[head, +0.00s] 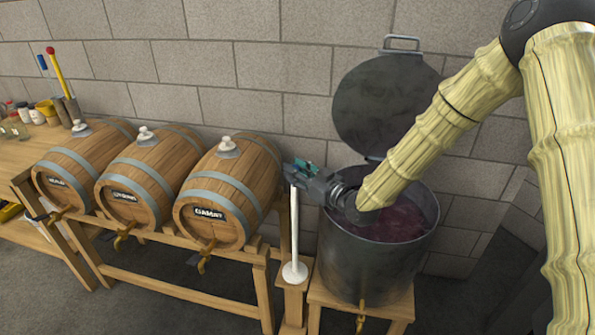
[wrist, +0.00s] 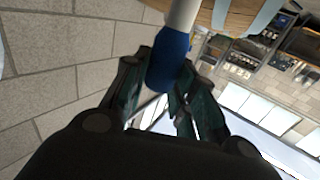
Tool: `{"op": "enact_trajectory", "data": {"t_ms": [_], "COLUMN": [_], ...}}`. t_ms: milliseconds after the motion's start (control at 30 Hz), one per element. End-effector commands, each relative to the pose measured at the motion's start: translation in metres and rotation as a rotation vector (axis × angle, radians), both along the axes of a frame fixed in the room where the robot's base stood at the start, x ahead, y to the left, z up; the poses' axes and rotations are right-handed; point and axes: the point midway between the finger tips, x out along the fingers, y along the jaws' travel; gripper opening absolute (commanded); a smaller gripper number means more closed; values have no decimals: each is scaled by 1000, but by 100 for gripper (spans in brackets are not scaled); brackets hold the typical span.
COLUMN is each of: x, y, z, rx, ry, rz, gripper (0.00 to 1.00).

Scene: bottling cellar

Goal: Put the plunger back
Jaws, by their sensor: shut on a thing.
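The plunger (head: 295,225) is a long white rod with a round white disc at its lower end. It hangs nearly upright between the right barrel and the steel vat. My gripper (head: 299,173) is shut on its upper end. In the wrist view the blue grip (wrist: 168,60) of the plunger lies between the fingers of my gripper (wrist: 160,97). The disc shows over a small wooden stand (head: 291,300); I cannot tell whether it touches. The vat (head: 365,265) holds dark red liquid, and its round lid (head: 385,105) stands open.
Three wooden barrels (head: 222,190) with taps lie on a wooden rack (head: 175,290) at left. A bench (head: 15,158) with jars and tools stands at far left. The block wall (head: 240,60) is close behind. My forearm passes over the vat.

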Motion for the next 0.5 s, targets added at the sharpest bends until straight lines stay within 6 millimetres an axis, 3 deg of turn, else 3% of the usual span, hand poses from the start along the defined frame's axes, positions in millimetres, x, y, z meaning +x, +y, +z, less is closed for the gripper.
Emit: {"op": "enact_trajectory", "data": {"t_ms": [200,500], "x": [34,43], "y": [-1,-2], "z": [-2,-8], "rx": [1,1], "ry": [-1,1], "rz": [0,0], "gripper": [0,0]}}
